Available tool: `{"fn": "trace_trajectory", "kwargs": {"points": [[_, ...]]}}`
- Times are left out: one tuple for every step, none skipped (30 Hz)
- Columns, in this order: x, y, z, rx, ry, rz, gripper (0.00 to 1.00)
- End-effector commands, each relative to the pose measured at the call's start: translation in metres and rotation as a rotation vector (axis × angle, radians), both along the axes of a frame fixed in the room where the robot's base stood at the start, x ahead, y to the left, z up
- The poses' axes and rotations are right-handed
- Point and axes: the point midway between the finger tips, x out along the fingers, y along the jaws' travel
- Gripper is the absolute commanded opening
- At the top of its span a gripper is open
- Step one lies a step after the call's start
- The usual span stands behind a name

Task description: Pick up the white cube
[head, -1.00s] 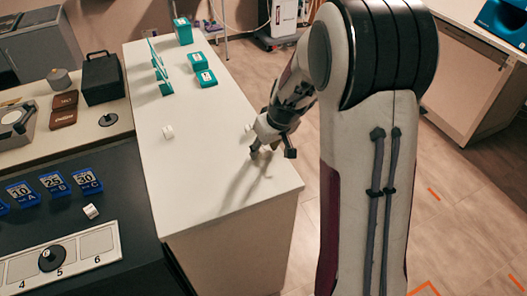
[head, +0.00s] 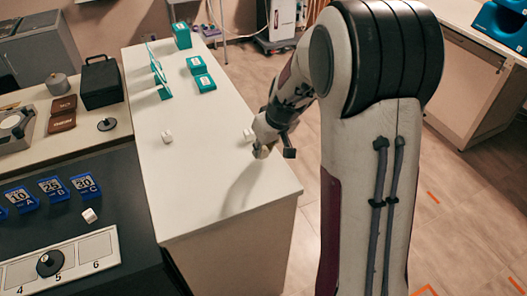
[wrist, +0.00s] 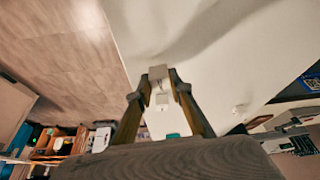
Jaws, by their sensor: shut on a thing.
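A pale white cube (wrist: 158,73) sits between the two fingertips of my gripper (wrist: 159,86), which is shut on it. In the head view my gripper (head: 264,151) is above the right part of the white counter, and the held cube cannot be made out clearly there. A second white cube (head: 247,135) rests on the counter just behind my gripper; it also shows in the wrist view beyond the fingers (wrist: 162,99). A third white cube (head: 167,136) stands near the counter's left side.
The white counter (head: 200,205) is clear at its near end. Teal boxes (head: 204,82) and a teal stand (head: 160,79) are at its far end. On the dark counter at left are blue number holders (head: 53,188), another small white block (head: 89,215) and a numbered panel (head: 100,247).

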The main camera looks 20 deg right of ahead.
Motion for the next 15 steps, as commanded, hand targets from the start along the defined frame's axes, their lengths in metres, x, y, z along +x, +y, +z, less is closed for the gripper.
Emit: {"fn": "trace_trajectory", "kwargs": {"points": [[0.001, 0.000, 0.007, 0.000, -0.003, -0.001, 0.06], [0.000, 0.000, 0.010, -0.001, -0.002, 0.000, 0.06], [0.000, 0.000, 0.016, -0.002, -0.003, 0.000, 0.06], [0.001, 0.000, 0.020, -0.001, -0.003, 0.001, 0.06], [0.001, 0.000, 0.024, 0.000, -0.003, 0.000, 0.06], [0.001, 0.000, 0.030, 0.000, -0.004, 0.000, 0.06], [0.001, 0.000, 0.035, -0.001, -0.003, 0.001, 0.06], [0.000, 0.000, 0.039, -0.001, -0.003, -0.001, 0.06], [0.000, 0.000, 0.045, 0.000, -0.003, 0.000, 0.06], [0.001, 0.000, 0.050, 0.000, -0.003, 0.000, 0.06], [0.001, 0.000, 0.054, -0.001, -0.003, 0.001, 0.06], [0.000, 0.000, 0.059, 0.000, -0.003, 0.000, 0.06], [0.000, 0.000, 0.063, 0.000, -0.003, 0.000, 0.06], [0.000, 0.000, 0.067, 0.000, -0.002, 0.000, 0.06], [0.000, 0.000, 0.071, 0.000, -0.002, 0.000, 0.06]]}}
